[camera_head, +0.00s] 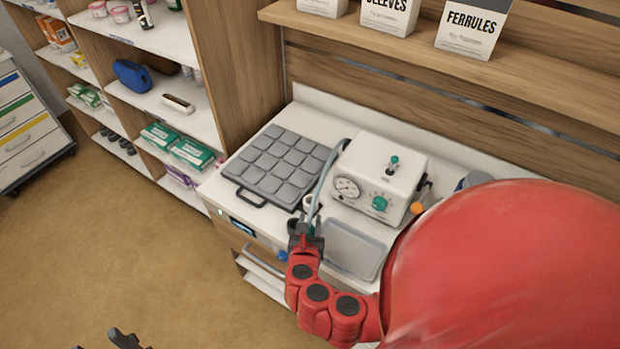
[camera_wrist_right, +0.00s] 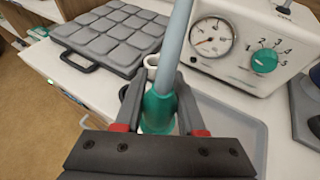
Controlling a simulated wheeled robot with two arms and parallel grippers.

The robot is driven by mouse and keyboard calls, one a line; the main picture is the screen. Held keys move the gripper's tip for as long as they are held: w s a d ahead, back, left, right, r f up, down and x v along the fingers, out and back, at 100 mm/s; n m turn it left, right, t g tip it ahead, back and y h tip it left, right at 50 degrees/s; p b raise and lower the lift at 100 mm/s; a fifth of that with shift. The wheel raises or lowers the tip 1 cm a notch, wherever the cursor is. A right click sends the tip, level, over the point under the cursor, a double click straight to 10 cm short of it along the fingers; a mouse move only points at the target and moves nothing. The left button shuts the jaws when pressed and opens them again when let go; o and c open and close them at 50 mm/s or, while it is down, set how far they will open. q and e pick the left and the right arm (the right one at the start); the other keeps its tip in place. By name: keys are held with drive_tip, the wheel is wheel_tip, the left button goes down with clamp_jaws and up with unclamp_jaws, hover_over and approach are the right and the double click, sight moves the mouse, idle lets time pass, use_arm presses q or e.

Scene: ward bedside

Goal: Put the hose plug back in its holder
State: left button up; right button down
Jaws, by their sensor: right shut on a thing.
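My right gripper (camera_head: 305,236) is shut on the green hose plug (camera_wrist_right: 157,112), with a jaw on each side of it in the wrist view. The grey-blue hose (camera_wrist_right: 176,45) rises from the plug and, in the head view (camera_head: 322,180), curves up toward the white machine. A small white ring-like holder (camera_wrist_right: 151,64) stands just behind the plug; it also shows in the head view (camera_head: 310,203). The plug is in front of the holder and appears apart from it. My left gripper (camera_head: 112,341) shows only its dark fingertips at the bottom edge, spread apart and empty.
The white machine (camera_head: 384,166) with gauge and green knob stands behind right on the white counter. A grey padded mat (camera_head: 278,165) lies left, a grey tray (camera_head: 352,248) right of the gripper. Shelves (camera_head: 162,98) stand at left. My red arm hides the right side.

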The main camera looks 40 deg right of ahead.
drive_tip(key=w+d+f+b, duration=0.1)
drive_tip(key=w+b, duration=0.1)
drive_tip(key=w, duration=0.7)
drive_tip(key=shift+f, duration=0.35)
idle(0.9)
drive_tip(key=shift+f+b, duration=1.75)
drive_tip(key=shift+f, duration=0.25)
drive_tip(key=shift+c, duration=2.1)
unclamp_jaws()
drive_tip(key=shift+s, duration=0.1)
